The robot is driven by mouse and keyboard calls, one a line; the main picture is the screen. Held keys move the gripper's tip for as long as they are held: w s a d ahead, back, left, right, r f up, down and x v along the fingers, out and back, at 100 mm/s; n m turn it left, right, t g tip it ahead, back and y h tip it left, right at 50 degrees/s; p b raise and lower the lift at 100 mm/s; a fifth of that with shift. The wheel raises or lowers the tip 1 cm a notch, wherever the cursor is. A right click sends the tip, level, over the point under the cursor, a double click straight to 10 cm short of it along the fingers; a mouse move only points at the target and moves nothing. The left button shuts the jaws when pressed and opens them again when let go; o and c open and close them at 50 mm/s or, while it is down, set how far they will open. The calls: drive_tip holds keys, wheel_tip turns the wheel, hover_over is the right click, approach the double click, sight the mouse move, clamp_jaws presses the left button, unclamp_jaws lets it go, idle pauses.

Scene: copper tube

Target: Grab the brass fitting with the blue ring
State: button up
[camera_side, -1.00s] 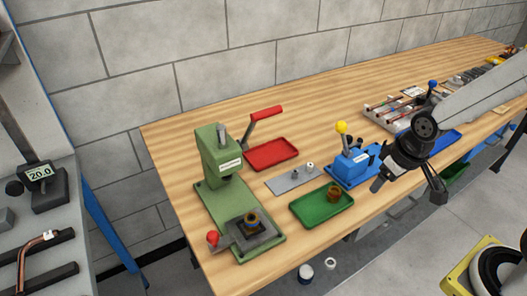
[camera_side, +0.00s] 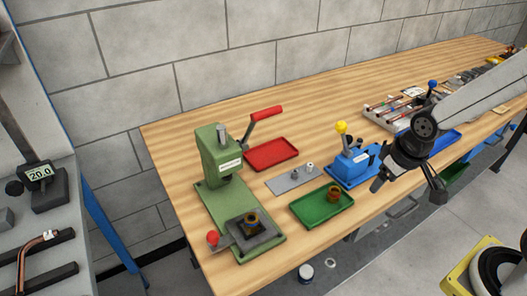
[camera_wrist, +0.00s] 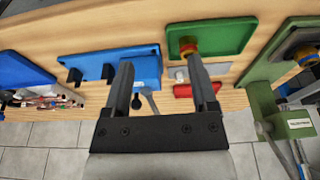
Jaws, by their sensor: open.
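Another brass fitting (camera_side: 333,195) stands in the green tray (camera_side: 305,213). It also shows in the wrist view (camera_wrist: 188,46), with a yellow and reddish look. My gripper (camera_side: 407,187) is open and empty, above the bench's front edge, right of the green tray. In the wrist view its fingers (camera_wrist: 163,90) are wide apart, with neither fitting between them.
The green press (camera_side: 217,160) with a red-handled lever stands at the left. A blue tool (camera_side: 352,165) with a yellow knob is between the green tray and my gripper. A red tray (camera_side: 271,153) and a grey plate (camera_side: 293,180) lie behind.

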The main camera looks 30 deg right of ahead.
drive_tip(key=shift+o, duration=0.8)
drive_tip(key=shift+a, duration=0.1)
drive_tip(key=w+a+m+g+y, duration=0.1)
drive_tip(key=w+a+m+y, duration=0.3)
drive_tip(key=a+m, duration=0.2)
drive_tip(key=w+a+m+y, duration=0.3)
drive_tip(key=a+m+y, duration=0.2)
drive_tip(key=a+m, duration=0.1)
drive_tip(key=w+a+r+m+g+y, duration=0.1)
drive_tip(key=w+a+m+y, duration=0.3)
drive_tip(key=a+m, duration=0.2)
drive_tip(key=a, duration=0.2)
drive_tip(key=shift+w+a+g+y, duration=0.3)
drive_tip(key=shift+a, duration=0.05)
